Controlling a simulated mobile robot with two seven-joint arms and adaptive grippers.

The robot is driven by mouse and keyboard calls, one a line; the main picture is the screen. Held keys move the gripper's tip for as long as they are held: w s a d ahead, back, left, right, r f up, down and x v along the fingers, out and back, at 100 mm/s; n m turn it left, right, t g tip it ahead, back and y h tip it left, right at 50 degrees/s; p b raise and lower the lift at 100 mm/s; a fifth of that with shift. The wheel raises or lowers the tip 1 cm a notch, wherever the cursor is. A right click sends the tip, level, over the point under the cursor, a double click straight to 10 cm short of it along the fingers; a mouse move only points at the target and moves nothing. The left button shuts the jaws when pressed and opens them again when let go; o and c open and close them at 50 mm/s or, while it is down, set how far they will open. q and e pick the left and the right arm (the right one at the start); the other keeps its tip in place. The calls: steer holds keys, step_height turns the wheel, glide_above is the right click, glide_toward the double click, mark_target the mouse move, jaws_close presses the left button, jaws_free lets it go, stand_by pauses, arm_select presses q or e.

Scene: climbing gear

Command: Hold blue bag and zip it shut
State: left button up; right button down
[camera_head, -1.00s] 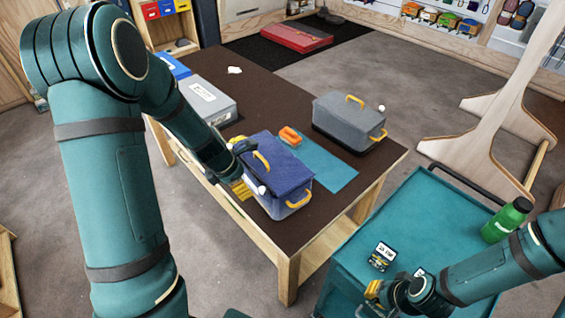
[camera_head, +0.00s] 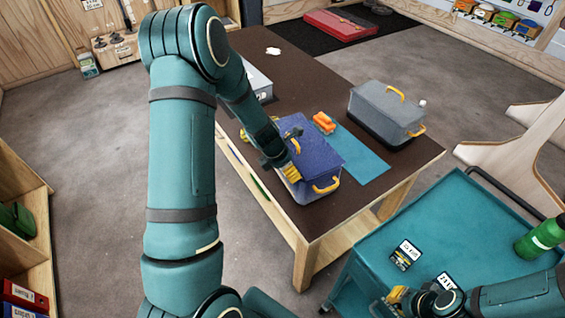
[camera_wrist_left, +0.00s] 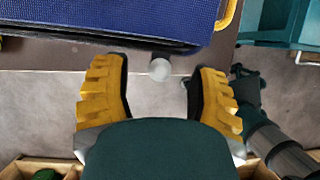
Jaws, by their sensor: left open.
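The blue bag (camera_head: 316,160) with yellow handles lies on the dark table, its lid down. It also fills the top of the left wrist view (camera_wrist_left: 130,18). My left gripper (camera_head: 291,172) is open at the bag's near left side. In the left wrist view, a small white ball (camera_wrist_left: 160,69) at the bag's edge is between the open fingers (camera_wrist_left: 155,85), with gaps on both sides. The ball is hidden in the head view. My right gripper (camera_head: 397,296) is low over the teal cart, away from the bag; its opening is unclear.
A grey bag (camera_head: 388,108) stands to the right on the table (camera_head: 305,80), beyond a blue mat (camera_head: 365,163). An orange item (camera_head: 324,123) lies behind the blue bag. The teal cart (camera_head: 445,235) holds cards and a green bottle (camera_head: 540,238).

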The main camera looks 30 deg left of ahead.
arm_select(q)
steer(key=shift+x, duration=1.15)
arm_select(e)
steer(key=shift+f, duration=0.25)
arm_select(q)
jaws_close()
arm_select(e)
step_height(320, 180, up, 14)
steer(key=n+y, duration=0.3)
steer(key=n, duration=1.3)
glide_above(329, 158)
steer(key=d, duration=0.1)
steer(key=shift+s+t, duration=0.2)
steer(key=shift+t, duration=0.2)
steer(key=shift+f, duration=2.45)
steer(key=shift+d+f+m, duration=0.1)
steer(key=shift+f+m, duration=0.2)
steer(key=shift+f, duration=0.8)
